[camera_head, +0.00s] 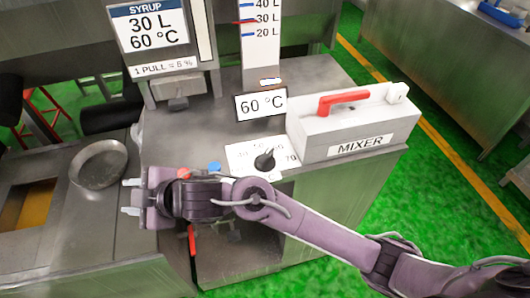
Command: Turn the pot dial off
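The pot dial is a black pointed knob (265,160) on a white plate (243,152) with numbers around it, of which 40, 50 and 70 can be partly read. The plate lies on the metal counter in front of the mixer box. My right arm comes in from the right and passes in front of the dial. My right gripper (130,197) is to the left of the dial and nearer to me, with its fingers pointing left. Its two fingertips are apart with nothing between them. It does not touch the dial. My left gripper is out of view.
A metal mixer box (350,125) with a red lever (343,99) stands right of the dial. Behind are a "60 °C" sign (261,104), a level scale (261,35) and a syrup sign (149,25). A round metal pan (98,164) lies at left.

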